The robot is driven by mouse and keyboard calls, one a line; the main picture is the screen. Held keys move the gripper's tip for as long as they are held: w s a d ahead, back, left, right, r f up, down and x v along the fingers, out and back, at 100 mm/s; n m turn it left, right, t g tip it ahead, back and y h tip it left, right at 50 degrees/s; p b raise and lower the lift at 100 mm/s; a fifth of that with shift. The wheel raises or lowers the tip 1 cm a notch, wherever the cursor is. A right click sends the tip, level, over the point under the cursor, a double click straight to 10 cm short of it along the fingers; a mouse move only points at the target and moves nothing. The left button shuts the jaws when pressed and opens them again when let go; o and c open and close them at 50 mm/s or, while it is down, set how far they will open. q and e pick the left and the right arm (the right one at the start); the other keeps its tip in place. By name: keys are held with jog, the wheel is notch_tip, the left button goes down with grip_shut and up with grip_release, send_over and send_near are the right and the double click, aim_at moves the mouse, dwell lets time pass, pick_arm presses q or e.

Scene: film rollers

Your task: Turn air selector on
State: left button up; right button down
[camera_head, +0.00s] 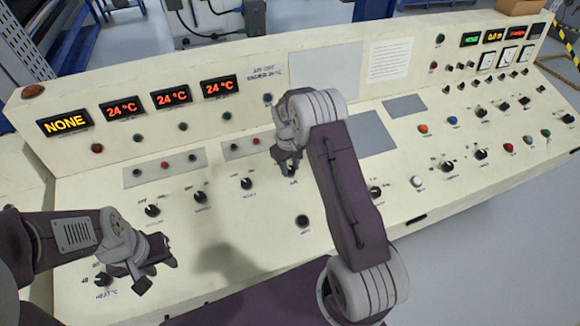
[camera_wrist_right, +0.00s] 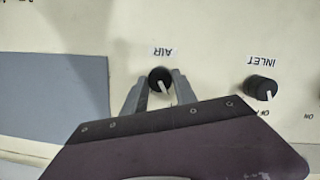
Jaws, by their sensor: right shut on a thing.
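The air selector (camera_wrist_right: 160,79) is a small black knob with a white pointer line, under a label reading AIR in the right wrist view. My right gripper (camera_wrist_right: 157,88) is shut on it, one finger on each side of the knob. In the head view my right gripper (camera_head: 288,167) is over the middle of the panel and hides most of the knob. My left gripper (camera_head: 150,268) hangs over the panel's front left, near the HEAT °C knob (camera_head: 103,280). Its fingers look spread apart with nothing between them.
The cream control panel (camera_head: 250,262) carries several other knobs. The INLET knob (camera_wrist_right: 262,88) is beside the air selector. A black knob (camera_head: 302,221) sits below my right gripper. Displays along the back read NONE (camera_head: 65,123) and 24 °C (camera_head: 122,107).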

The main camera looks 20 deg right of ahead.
jog(key=shift+m, duration=0.3)
jog(key=m, duration=0.2)
jog(key=m+y, duration=0.1)
jog(key=m, duration=0.2)
jog(key=shift+d+r, duration=0.1)
jog(key=shift+d, duration=0.1)
jog(key=m+y, duration=0.1)
jog(key=m, duration=0.4)
jog(key=shift+d+m+t, duration=0.1)
jog(key=shift+m+t, duration=0.3)
jog(key=shift+w+y, duration=0.1)
jog(key=shift+y, duration=0.2)
jog(key=c, duration=1.1)
grip_release()
jog(key=shift+o, duration=0.5)
notch_tip(320, 180, up, 9)
jog(key=s+d+b, duration=0.1)
jog(key=shift+d, duration=0.15)
